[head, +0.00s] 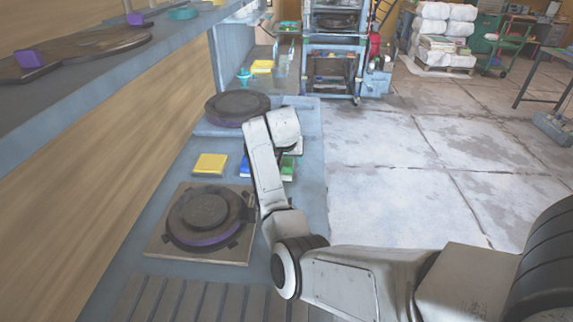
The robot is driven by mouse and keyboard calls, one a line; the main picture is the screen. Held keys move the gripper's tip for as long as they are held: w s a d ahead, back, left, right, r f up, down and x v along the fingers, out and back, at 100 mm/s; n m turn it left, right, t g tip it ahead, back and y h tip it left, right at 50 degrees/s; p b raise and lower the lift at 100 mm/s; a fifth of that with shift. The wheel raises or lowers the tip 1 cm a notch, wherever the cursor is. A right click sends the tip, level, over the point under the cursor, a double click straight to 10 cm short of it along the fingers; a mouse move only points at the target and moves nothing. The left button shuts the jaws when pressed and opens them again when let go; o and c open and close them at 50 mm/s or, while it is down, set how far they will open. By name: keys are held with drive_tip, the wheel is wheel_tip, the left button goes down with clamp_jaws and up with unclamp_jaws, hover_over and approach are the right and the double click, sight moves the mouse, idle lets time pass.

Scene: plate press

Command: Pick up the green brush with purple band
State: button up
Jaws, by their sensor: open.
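I cannot make out a green brush with a purple band for certain. A small green item (288,167) lies on the blue-grey bench (312,205), partly hidden behind my arm; no purple band shows on it. My white arm reaches over the bench and bends down near the green item. My gripper's fingers are hidden behind the arm, so I cannot see where they are relative to the item.
A blue item (245,167) and a yellow pad (210,163) lie near the arm. A round dark press plate with a purple ring (205,238) sits in front, a dark disc (236,107) behind. A teal item (243,75) stands farther back. Open floor (400,195) is right.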

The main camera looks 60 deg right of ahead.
sight(287, 159)
drive_tip(key=shift+x, duration=1.5)
drive_tip(key=shift+c, duration=0.2)
drive_tip(key=c, duration=1.1)
